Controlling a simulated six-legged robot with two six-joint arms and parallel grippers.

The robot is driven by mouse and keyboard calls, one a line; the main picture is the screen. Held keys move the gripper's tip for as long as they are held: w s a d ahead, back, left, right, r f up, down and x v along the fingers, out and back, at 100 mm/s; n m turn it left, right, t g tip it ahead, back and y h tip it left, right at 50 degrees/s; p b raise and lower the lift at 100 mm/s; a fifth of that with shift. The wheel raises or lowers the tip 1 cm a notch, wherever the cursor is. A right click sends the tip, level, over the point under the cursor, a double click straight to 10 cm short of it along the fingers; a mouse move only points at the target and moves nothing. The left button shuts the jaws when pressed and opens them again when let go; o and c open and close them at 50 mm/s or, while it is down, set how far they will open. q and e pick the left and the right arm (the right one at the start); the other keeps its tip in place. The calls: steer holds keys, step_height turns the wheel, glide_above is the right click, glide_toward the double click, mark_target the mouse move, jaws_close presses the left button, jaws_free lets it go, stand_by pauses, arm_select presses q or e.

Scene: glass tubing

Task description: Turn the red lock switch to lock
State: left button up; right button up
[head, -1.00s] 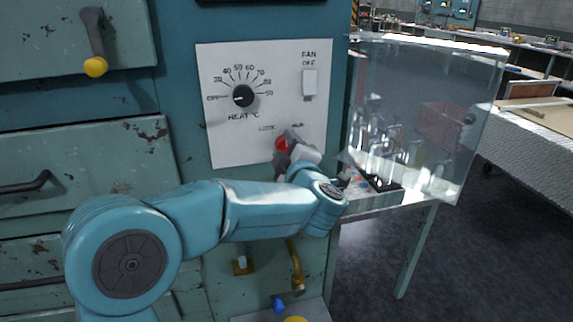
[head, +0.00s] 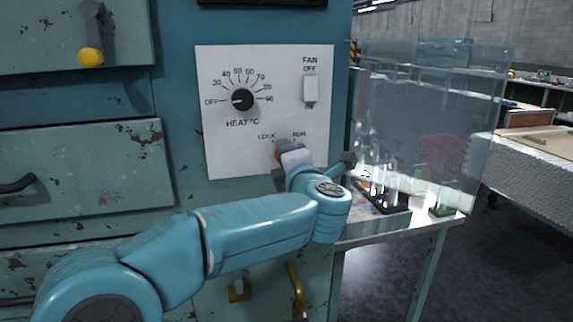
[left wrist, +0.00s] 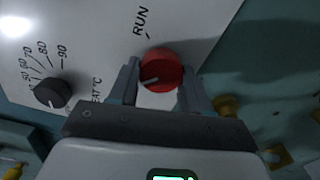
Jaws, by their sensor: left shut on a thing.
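The red lock switch (left wrist: 161,70) is a round knob with a white pointer line, low on the white control panel (head: 222,150). In the left wrist view it sits between the two fingers of my left gripper (left wrist: 158,88), which are shut on its sides. Its pointer line is turned away from the RUN mark (left wrist: 141,20), toward the left finger. In the head view the LOCK label (head: 267,136) and RUN label (head: 299,134) show above the switch, and my left gripper (head: 282,160) hides most of it. My right gripper is not in view.
A black heat dial (head: 243,99) and a white fan switch (head: 310,89) are higher on the panel. A clear glass screen (head: 430,120) stands at right over a bench with glassware. A yellow-knobbed lever (head: 90,57) is upper left.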

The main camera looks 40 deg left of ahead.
arm_select(q)
steer(key=shift+f, duration=0.1)
stand_by(0.4)
steer(key=o, duration=1.1)
steer(key=shift+c, duration=0.2)
steer(key=v, duration=1.6)
steer(key=shift+d, duration=0.2)
